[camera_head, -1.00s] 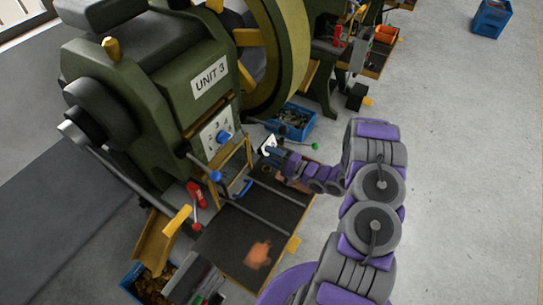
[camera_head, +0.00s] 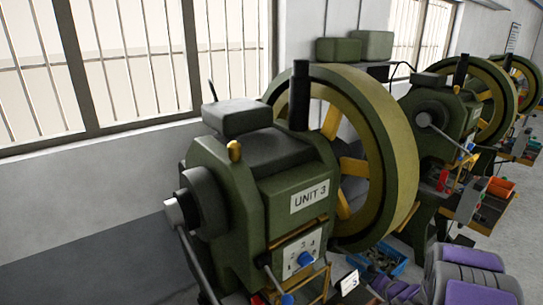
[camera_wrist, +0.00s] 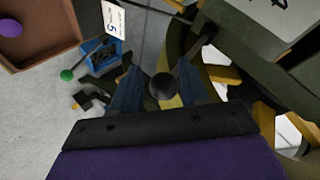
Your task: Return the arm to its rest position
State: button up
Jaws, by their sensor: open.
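My gripper (camera_wrist: 160,76) shows in the wrist view with its two blue-grey fingers spread apart. A dark round knob shows between the fingers; I cannot tell how far beyond them it is, and nothing is clearly held. In the head view my purple and grey arm (camera_head: 468,278) is at the lower right edge, bent, beside the green press marked UNIT 3 (camera_head: 285,178). The gripper end is low in that view, partly cut off and unclear, near a small white card (camera_head: 348,283).
The press's large flywheel (camera_head: 400,165) stands behind its body, with more presses at the right. A blue bin (camera_head: 388,260) sits beside the press. The wrist view shows a blue bin (camera_wrist: 100,55), a numbered card (camera_wrist: 115,18) and a brown tray (camera_wrist: 40,40).

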jog(key=s+r+n+g+h+b, duration=0.2)
jog(key=s+r+g+h+b, duration=0.35)
jog(key=s+r, duration=0.55)
jog(key=s+a+n+g+y+b, duration=0.1)
jog(key=s+a+n+g, duration=0.1)
jog(key=s+a, duration=0.4)
jog(key=s+a+n+g+y+b, duration=0.1)
jog(key=s+a, duration=0.6)
jog(key=s, duration=0.9)
jog(key=s+a+f+n+g+y+b, duration=0.1)
jog(key=s+a+n+g+b, duration=0.2)
jog(key=s+a, duration=0.3)
jog(key=s+g, duration=0.1)
jog(key=s, duration=0.4)
jog(key=shift+s+a, duration=0.2)
jog(key=shift+s, duration=0.2)
